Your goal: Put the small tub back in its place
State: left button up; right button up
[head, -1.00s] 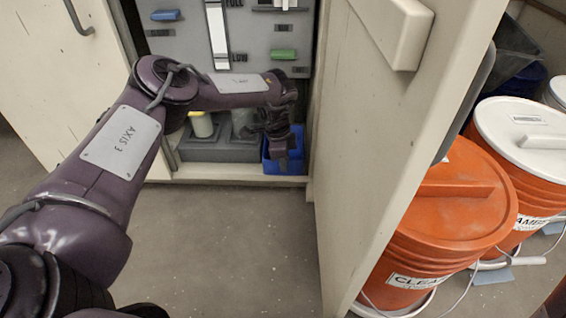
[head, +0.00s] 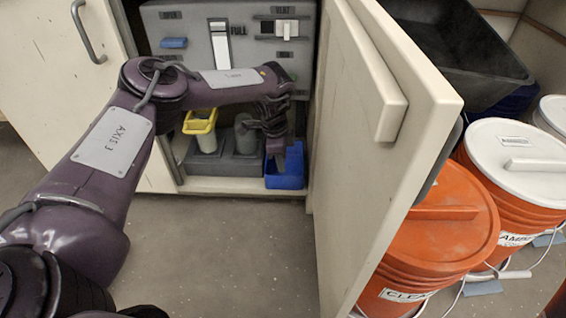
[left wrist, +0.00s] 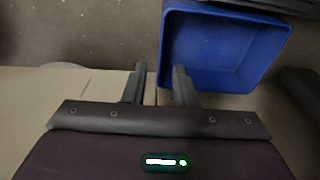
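A small open blue tub (head: 290,172) stands on the cabinet floor at the right, beside a grey block. My left gripper (head: 278,158) reaches into the cabinet from above and hides part of the tub. In the left wrist view the blue tub (left wrist: 215,45) looks empty. The two fingers of my left gripper (left wrist: 160,78) are apart there, one overlapping the tub's near left corner and one outside it. I cannot tell whether they touch the tub. My right gripper is not in view.
The grey block (head: 232,168) holds a yellow-rimmed container (head: 203,130) and a grey-green one. A grey panel (head: 190,28) with controls is behind. The open cabinet door (head: 345,170) stands close on the right. Orange buckets (head: 440,230) are beyond it. The floor in front is clear.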

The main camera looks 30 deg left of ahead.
pick_arm(q)
jog(key=shift+s+a+r+p, duration=0.15)
jog(key=shift+r+p, duration=0.35)
jog(key=shift+r, duration=0.55)
jog(key=shift+w+a+r+p, duration=0.1)
jog(key=shift+r+p, duration=0.35)
jog(key=shift+r, duration=0.6)
